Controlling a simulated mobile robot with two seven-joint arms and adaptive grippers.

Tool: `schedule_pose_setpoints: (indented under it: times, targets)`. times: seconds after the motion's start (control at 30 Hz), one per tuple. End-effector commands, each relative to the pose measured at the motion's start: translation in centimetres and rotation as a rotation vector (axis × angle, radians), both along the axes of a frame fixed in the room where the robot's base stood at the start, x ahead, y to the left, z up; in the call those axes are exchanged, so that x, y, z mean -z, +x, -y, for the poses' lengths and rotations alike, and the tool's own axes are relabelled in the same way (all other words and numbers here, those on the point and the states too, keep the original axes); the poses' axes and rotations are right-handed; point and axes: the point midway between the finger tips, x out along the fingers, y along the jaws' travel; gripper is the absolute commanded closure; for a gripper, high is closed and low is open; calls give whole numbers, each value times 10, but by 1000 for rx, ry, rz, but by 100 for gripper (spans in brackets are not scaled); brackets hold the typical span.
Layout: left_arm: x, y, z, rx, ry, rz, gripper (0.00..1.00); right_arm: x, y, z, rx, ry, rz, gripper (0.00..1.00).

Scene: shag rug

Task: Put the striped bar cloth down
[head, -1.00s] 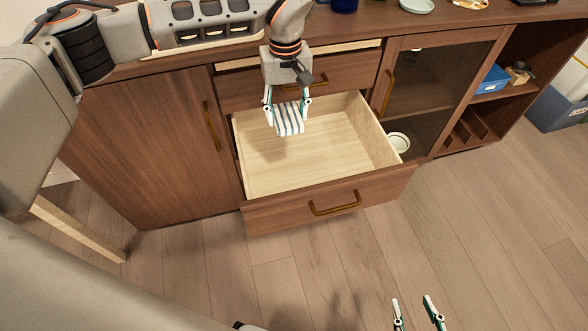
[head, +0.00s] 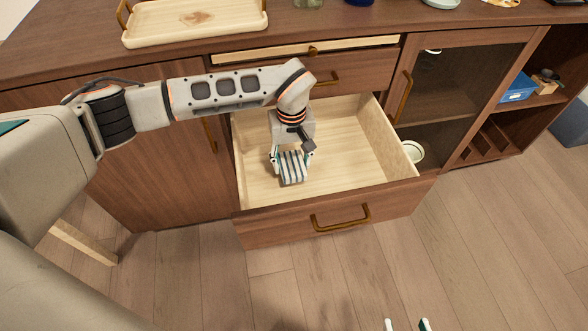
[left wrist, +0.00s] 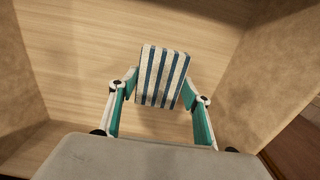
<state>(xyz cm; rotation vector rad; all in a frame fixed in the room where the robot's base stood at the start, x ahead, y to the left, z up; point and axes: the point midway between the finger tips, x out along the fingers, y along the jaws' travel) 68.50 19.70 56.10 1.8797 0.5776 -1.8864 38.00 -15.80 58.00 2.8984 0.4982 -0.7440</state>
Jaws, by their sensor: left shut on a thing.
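The striped bar cloth (head: 292,167) is a small folded block with blue and white stripes. My left gripper (head: 291,158) is shut on it, inside the open drawer (head: 350,150). In the left wrist view the cloth (left wrist: 162,77) sits between the two fingertips, over the pale wooden drawer floor (left wrist: 80,60). I cannot tell whether the cloth touches the floor. The drawer holds nothing else that I can see. My right gripper (head: 407,325) shows only its fingertips at the bottom edge, apart, with nothing between them.
The drawer's side walls and front panel (head: 335,215) surround the left gripper. A wooden tray (head: 195,20) lies on the cabinet top. A glass door (head: 450,85) and a shelf with a blue box (head: 518,88) are to the right.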

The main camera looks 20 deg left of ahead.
Motion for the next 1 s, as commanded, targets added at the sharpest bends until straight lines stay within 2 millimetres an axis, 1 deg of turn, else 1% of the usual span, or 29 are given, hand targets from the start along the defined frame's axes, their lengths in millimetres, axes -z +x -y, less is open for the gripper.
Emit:
schedule_pose_setpoints:
  times: [0.13, 0.27, 0.3, 0.37, 0.43, 0.47, 0.53, 0.8, 0.83, 0.87, 1.0]
  targets:
    - [10, 0, 0, 0, -1, -1, 69, 4, -2, -1, 2, 5, -7, 60]
    - [33, -3, 1, 1, -2, -8, 69, 10, -6, -5, 2, 22, -22, 60]
    - [39, -3, 1, 1, -1, -7, 69, 8, -5, -8, 2, 31, -19, 60]
    - [45, -2, 1, 0, -2, -7, 69, 1, -1, -11, 4, 46, -5, 60]
    - [46, -1, 1, 1, 0, -2, 69, -8, 6, -12, 8, 57, 17, 60]
    - [45, 0, 0, 1, 0, 0, 72, -11, 8, -13, 10, 60, 24, 60]
    - [42, 1, 0, 1, 0, 4, 72, -16, 11, -12, 11, 62, 34, 60]
    - [45, 1, 0, 0, 0, 2, 72, -12, 8, -11, 11, 58, 25, 60]
    - [45, 1, 0, 0, -1, 3, 44, -11, 7, -11, 11, 57, 22, 60]
    - [45, 1, 0, 0, -1, 3, 37, -10, 7, -11, 10, 57, 20, 60]
    - [45, 1, 0, 0, -1, 3, 35, -5, 4, -11, 8, 53, 12, 60]
